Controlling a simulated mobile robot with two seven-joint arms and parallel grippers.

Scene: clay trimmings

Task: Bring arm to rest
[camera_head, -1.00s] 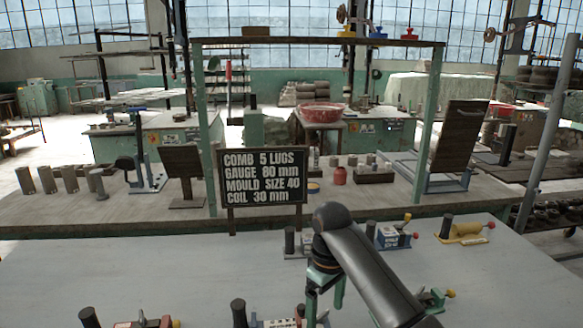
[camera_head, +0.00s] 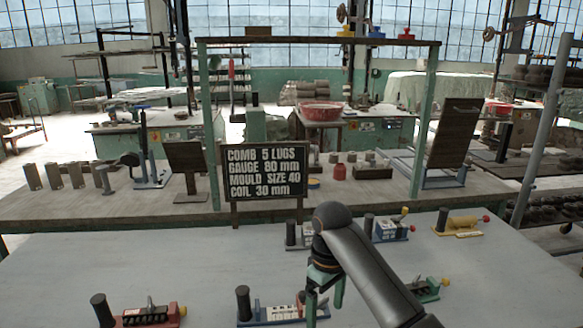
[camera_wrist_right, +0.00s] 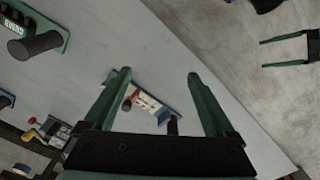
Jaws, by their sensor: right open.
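My right arm comes in from the bottom right of the head view. Its green-fingered gripper (camera_head: 324,300) hangs over the grey table (camera_head: 190,262). In the right wrist view the right gripper's two fingers (camera_wrist_right: 150,88) are wide apart with nothing held. A blue-based tool (camera_wrist_right: 148,98) lies on the table beyond them. My left gripper (camera_wrist_right: 264,53) shows at the upper right of the right wrist view, against the floor, its green fingers apart and empty. It is not seen in the head view.
Several comb-like tools with black handles lie on the table, including a red one (camera_head: 150,314), a blue one (camera_head: 275,313) and a yellow one (camera_head: 462,224). A black sign (camera_head: 264,170) stands on the wooden bench (camera_head: 130,205) behind. The table's left middle is clear.

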